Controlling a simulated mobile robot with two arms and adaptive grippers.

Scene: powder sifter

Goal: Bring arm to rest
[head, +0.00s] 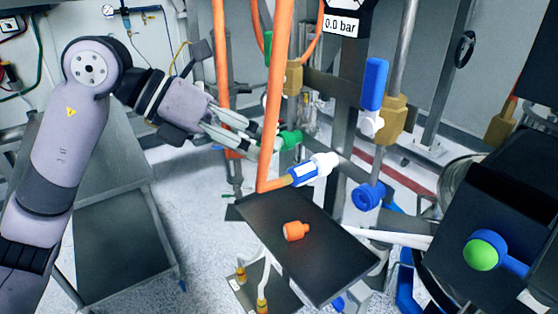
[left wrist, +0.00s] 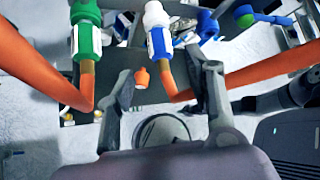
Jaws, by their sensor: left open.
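My left arm comes in from the left in the head view. Its gripper (head: 264,141) points right, close to the orange hose (head: 277,85). In the left wrist view the fingers of the left gripper (left wrist: 163,92) stand wide apart with nothing held between them. The hose with the white and blue coupling (head: 315,169) bends just beyond the fingers; this coupling also shows in the left wrist view (left wrist: 158,35). A green coupling (head: 290,139) sits just past the fingertips in the head view. Whether the fingers touch the hose cannot be told. My right gripper is not seen.
A black tray (head: 262,219) below holds an orange cap (head: 296,231). A blue-handled valve (head: 374,90) and metal posts stand behind. A dark unit with a green knob (head: 481,255) is at the right. A grey cart (head: 120,240) stands below my left arm.

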